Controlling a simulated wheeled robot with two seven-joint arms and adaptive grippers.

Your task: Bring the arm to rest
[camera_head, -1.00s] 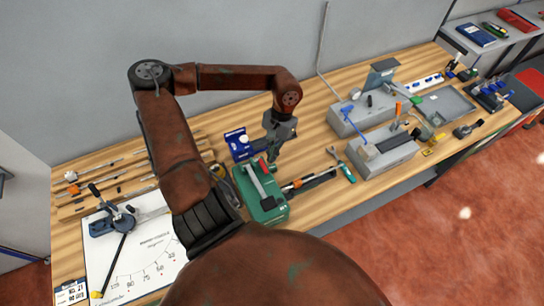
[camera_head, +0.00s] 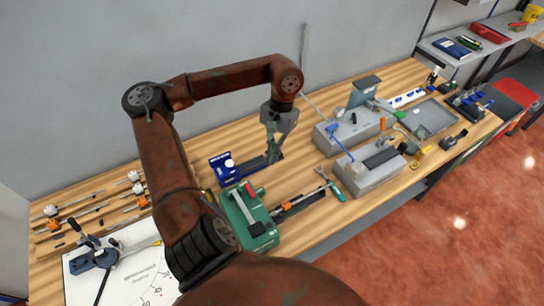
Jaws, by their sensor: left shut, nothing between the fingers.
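My left arm (camera_head: 165,150) comes in from the lower middle of the head view, bends up at the left and reaches across to the right. My left gripper (camera_head: 272,157) hangs from its end, pointing down over the back middle of the wooden bench (camera_head: 345,215). Its fingers are shut with nothing between them. The fingertips overlap the dark bar of a blue device (camera_head: 222,168) in the picture; I cannot tell the height between them. My right gripper is not in view.
A green device (camera_head: 262,228) stands in front of the gripper. Two grey boxes (camera_head: 362,180) with levers stand to its right, a grey tray (camera_head: 428,117) beyond. A white chart sheet (camera_head: 85,288) and several rods lie left. Bare wood shows along the bench's front edge.

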